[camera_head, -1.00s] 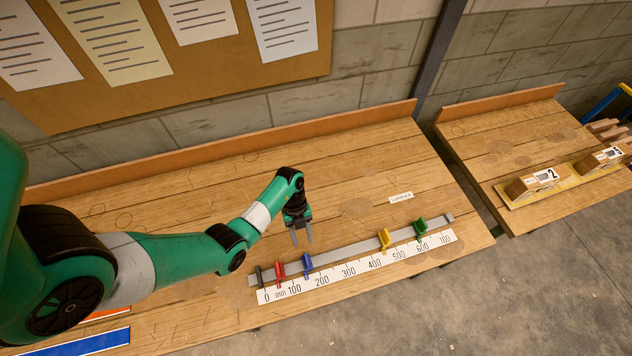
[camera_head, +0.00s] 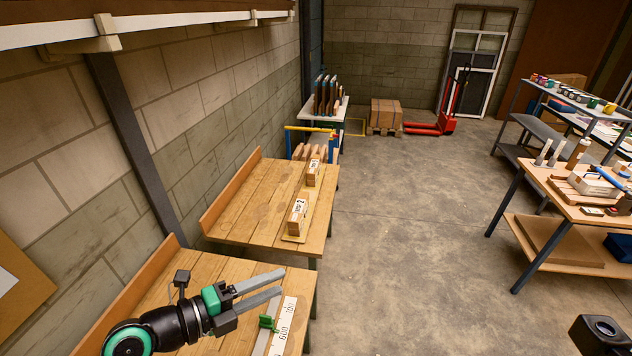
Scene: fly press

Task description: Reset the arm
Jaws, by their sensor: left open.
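My left arm comes in from the lower left, green and black. Its gripper (camera_head: 284,281) has two grey fingers spread apart with nothing between them, pointing right. In the picture the fingers lie over the near workbench (camera_head: 203,272), by the far end of the white scale (camera_head: 289,318) with 600 and 700 on it. The green slider (camera_head: 268,322) shows on the rail just below the fingers. The other sliders are out of view. The gripper's height above the bench is hard to tell.
A second bench (camera_head: 262,210) holds two numbered wooden blocks (camera_head: 298,215) on a yellow board. Beyond are a red pallet jack (camera_head: 445,122) and a boxed pallet (camera_head: 386,113). A loaded worktable (camera_head: 560,200) stands right. The concrete floor (camera_head: 400,240) between is clear.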

